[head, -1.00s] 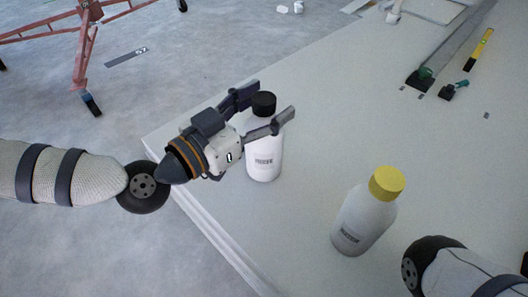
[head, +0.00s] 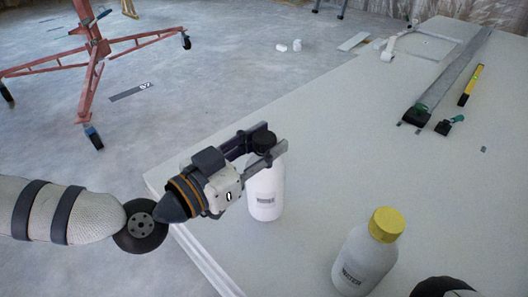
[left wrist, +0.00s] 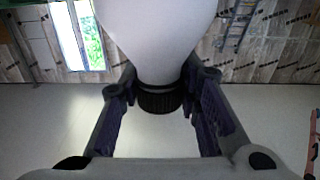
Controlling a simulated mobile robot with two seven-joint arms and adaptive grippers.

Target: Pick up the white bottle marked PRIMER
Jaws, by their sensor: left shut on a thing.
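A white bottle with a black cap (head: 264,190) stands upright on the pale panel stack (head: 330,150), near its left corner. Its dark label print is too small to read. My left gripper (head: 273,138) is shut on this bottle near its cap, with one finger on each side. The left wrist view shows the white body (left wrist: 158,35) and black cap (left wrist: 158,98) between the fingers. A second white bottle, with a yellow cap (head: 386,224), stands nearer and to the right.
A red metal stand (head: 92,60) stands on the floor at left. The panel's middle is clear.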

